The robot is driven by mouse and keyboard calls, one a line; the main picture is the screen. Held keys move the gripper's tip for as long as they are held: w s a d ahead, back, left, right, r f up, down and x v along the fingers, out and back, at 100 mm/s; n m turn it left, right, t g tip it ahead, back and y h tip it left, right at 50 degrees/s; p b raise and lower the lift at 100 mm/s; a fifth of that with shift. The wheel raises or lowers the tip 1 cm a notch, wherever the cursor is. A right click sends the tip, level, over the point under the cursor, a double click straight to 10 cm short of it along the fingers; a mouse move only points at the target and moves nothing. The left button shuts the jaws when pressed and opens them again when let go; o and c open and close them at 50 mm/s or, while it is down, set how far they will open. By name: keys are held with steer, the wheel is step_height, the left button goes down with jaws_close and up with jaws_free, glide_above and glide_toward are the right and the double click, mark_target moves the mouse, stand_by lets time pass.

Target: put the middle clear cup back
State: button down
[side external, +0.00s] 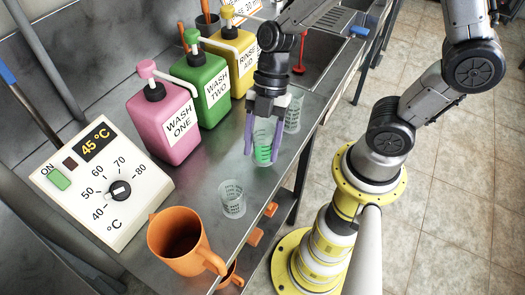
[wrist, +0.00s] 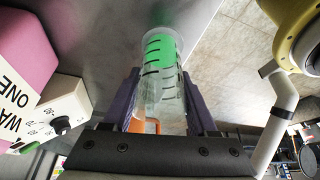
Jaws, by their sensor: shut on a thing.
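The middle clear cup (side external: 264,148) has dark marks and green liquid in its lower part. It stands upright between the purple fingers of my gripper (side external: 262,138), which is shut on it. In the wrist view the cup (wrist: 161,80) sits between both fingers (wrist: 160,102), its green end away from the palm. I cannot tell whether its base touches the steel counter (side external: 200,180). A second clear cup (side external: 232,200) stands nearer the orange jug and looks empty. A third clear cup (side external: 294,112) stands behind my gripper, partly hidden by it.
Pink WASH ONE (side external: 163,115), green WASH TWO (side external: 208,82) and yellow (side external: 236,55) pump bottles line the back. An orange jug (side external: 182,243) and a control box (side external: 100,185) reading 45 °C stand at the near end. A sink (side external: 312,62) lies beyond; the counter's front edge is close.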

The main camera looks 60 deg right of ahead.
steer(key=shift+f, duration=1.3)
steer(key=shift+s+f, duration=0.1)
steer(key=shift+c, duration=1)
jaws_free()
